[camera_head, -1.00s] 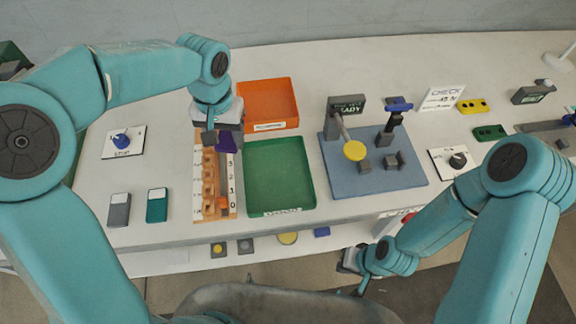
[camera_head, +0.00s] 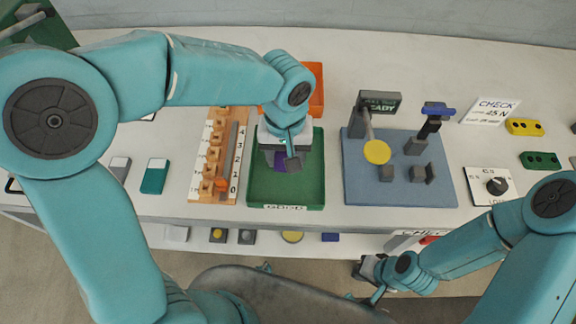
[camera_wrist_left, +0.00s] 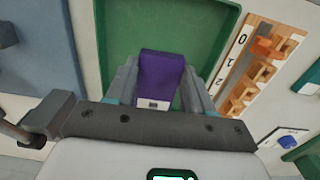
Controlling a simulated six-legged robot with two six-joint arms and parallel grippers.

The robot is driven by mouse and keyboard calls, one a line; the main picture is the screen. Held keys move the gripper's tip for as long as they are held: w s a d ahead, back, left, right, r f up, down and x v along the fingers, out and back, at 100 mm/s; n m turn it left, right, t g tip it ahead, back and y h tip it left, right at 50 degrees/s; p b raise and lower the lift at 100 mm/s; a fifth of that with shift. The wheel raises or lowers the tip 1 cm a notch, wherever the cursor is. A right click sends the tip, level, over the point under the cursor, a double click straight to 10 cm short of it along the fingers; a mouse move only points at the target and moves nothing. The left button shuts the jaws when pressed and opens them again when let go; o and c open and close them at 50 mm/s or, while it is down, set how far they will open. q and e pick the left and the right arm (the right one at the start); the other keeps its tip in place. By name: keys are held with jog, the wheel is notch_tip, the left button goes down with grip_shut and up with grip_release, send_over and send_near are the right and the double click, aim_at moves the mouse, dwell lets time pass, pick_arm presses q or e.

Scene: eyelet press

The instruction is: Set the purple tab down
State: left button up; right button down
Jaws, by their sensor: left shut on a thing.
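The purple tab (camera_wrist_left: 160,78) is between the two fingers of my left gripper (camera_wrist_left: 157,90), which is shut on it. My right gripper (camera_head: 366,280) is low, by the table's front edge, and too small to tell if open or shut.
A wooden rack with numbers (camera_head: 217,160) stands left of the green tray. An orange tray (camera_head: 316,85) is behind it, partly hidden by my left arm. A blue press base (camera_head: 400,195) with a yellow disc (camera_head: 377,152) stands to the right. The visible green tray floor is bare.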

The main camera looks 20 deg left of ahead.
aim_at(287, 177)
pick_arm(q)
notch_tip(287, 177, down, 6)
jog(key=shift+w+r, duration=0.1)
jog(key=shift+r, duration=0.15)
jog(key=shift+d+r, duration=0.15)
jog(key=o, duration=1)
jog(key=shift+f+b, duration=0.25)
jog(key=shift+b, duration=0.05)
jog(key=shift+r, duration=0.1)
